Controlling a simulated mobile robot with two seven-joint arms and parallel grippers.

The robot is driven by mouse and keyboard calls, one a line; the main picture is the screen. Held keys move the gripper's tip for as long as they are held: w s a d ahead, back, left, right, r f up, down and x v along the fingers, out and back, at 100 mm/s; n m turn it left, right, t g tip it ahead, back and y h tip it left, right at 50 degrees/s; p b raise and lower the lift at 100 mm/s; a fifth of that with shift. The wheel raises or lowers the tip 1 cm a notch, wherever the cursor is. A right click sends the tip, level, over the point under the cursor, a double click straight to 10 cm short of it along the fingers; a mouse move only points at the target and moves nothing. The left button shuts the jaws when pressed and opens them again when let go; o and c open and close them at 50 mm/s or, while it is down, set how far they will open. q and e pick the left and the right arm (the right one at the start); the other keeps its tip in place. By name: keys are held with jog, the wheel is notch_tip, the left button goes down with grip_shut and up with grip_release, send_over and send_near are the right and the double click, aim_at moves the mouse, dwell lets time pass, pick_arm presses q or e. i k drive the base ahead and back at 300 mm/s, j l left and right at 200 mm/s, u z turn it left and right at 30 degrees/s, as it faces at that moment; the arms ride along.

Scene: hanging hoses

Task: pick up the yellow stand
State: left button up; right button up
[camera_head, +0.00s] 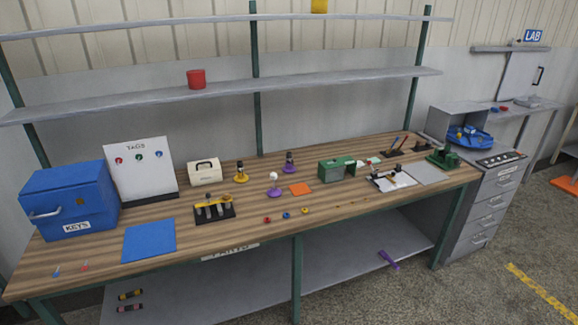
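A small yellow stand (241,179) is upright on the wooden workbench (340,200), left of the middle. Its round base is yellow, and a dark upper part shows above it. A similar purple stand with a dark top (289,167) is to its right. Another purple stand with a white top (275,190) is nearer the front. Neither of my grippers is in view.
A cream box (203,174) is just left of the yellow stand, and a black rack with a yellow bar (214,208) is in front. A grey shelf (330,82) runs above the bench.

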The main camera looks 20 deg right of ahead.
aim_at(240, 179)
jog(key=i+l+u, duration=0.3)
jog(key=i+l, duration=0.2)
jog(key=i, duration=0.2)
jog(key=i+l+u, duration=0.25)
jog(key=i+l, duration=0.35)
jog(key=i+l+u, duration=0.3)
jog(key=i+l, duration=0.25)
jog(key=l, duration=0.35)
